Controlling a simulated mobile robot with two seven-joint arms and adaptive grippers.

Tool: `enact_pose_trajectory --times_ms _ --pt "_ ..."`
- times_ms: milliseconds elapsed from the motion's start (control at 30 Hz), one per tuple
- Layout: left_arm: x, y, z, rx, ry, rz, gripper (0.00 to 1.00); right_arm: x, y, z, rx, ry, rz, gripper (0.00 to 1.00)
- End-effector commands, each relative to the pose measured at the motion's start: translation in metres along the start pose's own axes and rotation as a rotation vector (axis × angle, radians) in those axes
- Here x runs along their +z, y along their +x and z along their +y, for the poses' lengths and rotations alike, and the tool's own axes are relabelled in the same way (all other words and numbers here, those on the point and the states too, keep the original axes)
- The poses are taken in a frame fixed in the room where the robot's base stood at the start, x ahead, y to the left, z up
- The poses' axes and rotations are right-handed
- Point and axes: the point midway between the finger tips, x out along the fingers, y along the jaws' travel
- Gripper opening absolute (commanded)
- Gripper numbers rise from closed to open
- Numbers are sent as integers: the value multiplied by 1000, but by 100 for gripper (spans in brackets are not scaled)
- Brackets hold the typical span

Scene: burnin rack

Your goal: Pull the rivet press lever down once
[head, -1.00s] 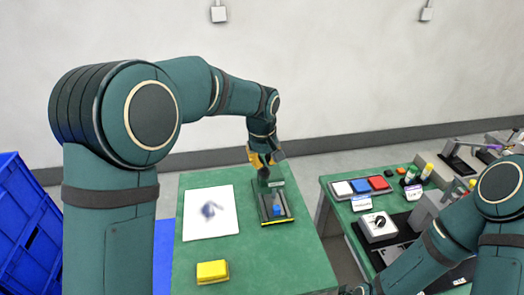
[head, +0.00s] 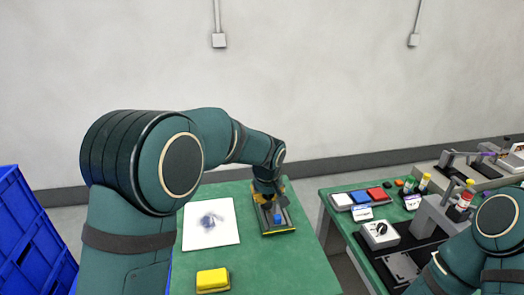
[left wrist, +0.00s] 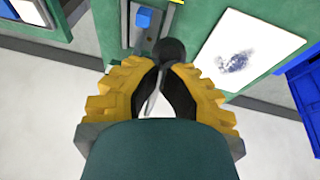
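The rivet press (head: 284,229) stands on the green table, a dark base with a yellow front edge and a blue piece (head: 278,218) on it. My left gripper (head: 268,203) is over the back part of the press and hides much of it. In the left wrist view, the yellow fingers with black pads close in on the grey lever (left wrist: 152,103), whose black round knob (left wrist: 170,50) sits at the fingertips. The gripper (left wrist: 160,72) looks shut on the lever. My right gripper is out of view; only part of the right arm shows.
A white sheet with a dark blue smudge (head: 192,236) lies left of the press, and a yellow block (head: 212,280) in front. Blue crates (head: 30,240) stand far left. A second table with coloured buttons (head: 359,196), a dial box (head: 380,232) and fixtures is to the right.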

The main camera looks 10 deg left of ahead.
Motion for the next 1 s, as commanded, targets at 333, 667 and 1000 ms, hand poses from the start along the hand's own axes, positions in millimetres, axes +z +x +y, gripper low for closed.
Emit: enact_pose_trajectory --times_ms 333,667,1000 --pt "6 10 -2 -2 0 -3 0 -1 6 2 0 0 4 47" --pt "6 10 -2 -3 1 -4 0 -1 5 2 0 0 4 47" --pt "-8 -12 -6 -2 0 -2 0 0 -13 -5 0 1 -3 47"
